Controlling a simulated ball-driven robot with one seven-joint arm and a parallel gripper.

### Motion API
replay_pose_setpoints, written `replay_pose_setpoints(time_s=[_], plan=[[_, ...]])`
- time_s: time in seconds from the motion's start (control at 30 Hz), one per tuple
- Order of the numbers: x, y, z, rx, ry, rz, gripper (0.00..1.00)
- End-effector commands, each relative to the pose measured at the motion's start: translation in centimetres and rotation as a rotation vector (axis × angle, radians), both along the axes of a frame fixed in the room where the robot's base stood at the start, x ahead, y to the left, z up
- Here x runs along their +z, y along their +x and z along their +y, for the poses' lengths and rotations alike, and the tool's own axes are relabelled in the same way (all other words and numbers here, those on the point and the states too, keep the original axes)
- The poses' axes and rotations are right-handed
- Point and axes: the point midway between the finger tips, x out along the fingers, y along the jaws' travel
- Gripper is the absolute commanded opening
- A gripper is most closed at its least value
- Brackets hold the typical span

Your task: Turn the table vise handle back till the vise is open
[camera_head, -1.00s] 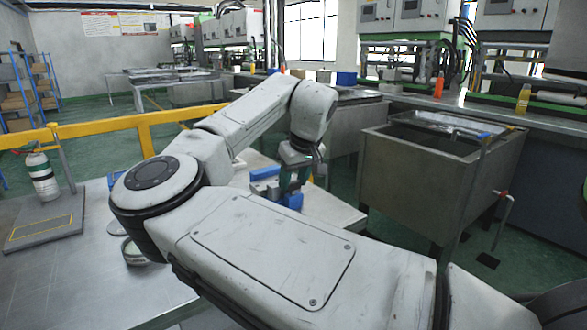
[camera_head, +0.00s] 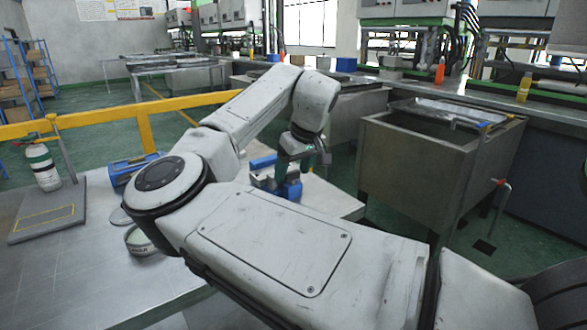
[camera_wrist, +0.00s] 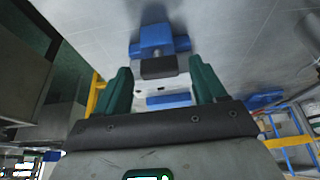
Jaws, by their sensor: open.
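The blue table vise (camera_head: 262,181) sits on the metal table near its far right edge, partly hidden by my arm in the head view. In the wrist view the blue vise (camera_wrist: 153,36) lies ahead of my gripper, with a dark block and a light metal part facing me. My gripper (camera_wrist: 161,76) is open, its two green fingers spread on either side of the vise's near part with nothing held. In the head view my gripper (camera_head: 294,166) is right beside the vise. I cannot make out the vise handle or any contact with it.
A yellow rail (camera_head: 146,130) runs behind. A large metal tank (camera_head: 405,165) stands to the right.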

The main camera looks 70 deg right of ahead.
Motion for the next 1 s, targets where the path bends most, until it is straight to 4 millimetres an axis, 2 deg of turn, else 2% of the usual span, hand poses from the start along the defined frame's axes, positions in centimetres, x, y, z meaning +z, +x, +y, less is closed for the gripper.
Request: replay_pose_setpoints(time_s=[0.17, 0.5, 0.7, 1.0], plan=[[0.9, -0.3, 0.1, -0.001, -0.001, -0.001, 0.70], [6.6, -2.3, 1.3, -0.001, -0.001, -0.001, 0.70], [9.1, -3.2, 1.8, -0.001, -0.001, -0.001, 0.70], [10.0, -3.6, 2.1, 0.000, 0.000, 0.000, 0.70]])
